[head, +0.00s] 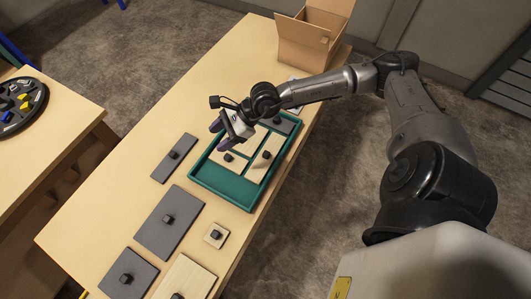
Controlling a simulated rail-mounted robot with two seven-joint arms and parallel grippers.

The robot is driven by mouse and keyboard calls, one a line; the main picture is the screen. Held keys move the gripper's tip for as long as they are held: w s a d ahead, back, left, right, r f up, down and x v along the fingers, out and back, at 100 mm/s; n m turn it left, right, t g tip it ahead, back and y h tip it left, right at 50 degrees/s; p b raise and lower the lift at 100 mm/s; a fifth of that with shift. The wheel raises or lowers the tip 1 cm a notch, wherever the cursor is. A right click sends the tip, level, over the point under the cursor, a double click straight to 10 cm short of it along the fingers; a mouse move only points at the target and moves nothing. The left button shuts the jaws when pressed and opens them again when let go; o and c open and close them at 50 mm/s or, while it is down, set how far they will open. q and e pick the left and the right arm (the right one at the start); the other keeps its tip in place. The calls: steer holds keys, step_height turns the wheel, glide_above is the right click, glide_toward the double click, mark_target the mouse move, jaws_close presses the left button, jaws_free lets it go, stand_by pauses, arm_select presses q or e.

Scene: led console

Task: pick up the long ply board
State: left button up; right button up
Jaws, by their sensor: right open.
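Light ply boards with black knobs lie in a green tray (222,183). One long narrow ply board (262,164) lies along the tray's right part, and another ply board (229,166) is at its near left. A larger ply board (190,277) lies on the table at the bottom edge, partly cut off. I cannot tell for sure which one is the long ply board. My right gripper (222,137) is open and empty above the tray's left side, hiding part of its far-left area. My left gripper is not in view.
Dark grey boards (174,158), (168,223), (131,273) and a small ply square (215,235) lie on the wooden table (110,208). A dark grey piece (284,123) is at the tray's far end. An open cardboard box (302,42) stands at the back. The table's far left is clear.

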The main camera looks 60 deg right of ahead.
steer(key=s+d+f+n+g+h, duration=0.4)
steer(key=d+f+h, duration=0.1)
steer(key=d+f, duration=0.15)
steer(key=n+g+h, duration=0.3)
glide_above(266, 153)
steer(key=f, duration=0.8)
steer(key=shift+w+a+f, duration=0.1)
steer(key=shift+a, duration=0.1)
steer(key=shift+d+f, duration=0.2)
steer(key=shift+f, duration=2.9)
steer(key=shift+s, duration=0.2)
jaws_close()
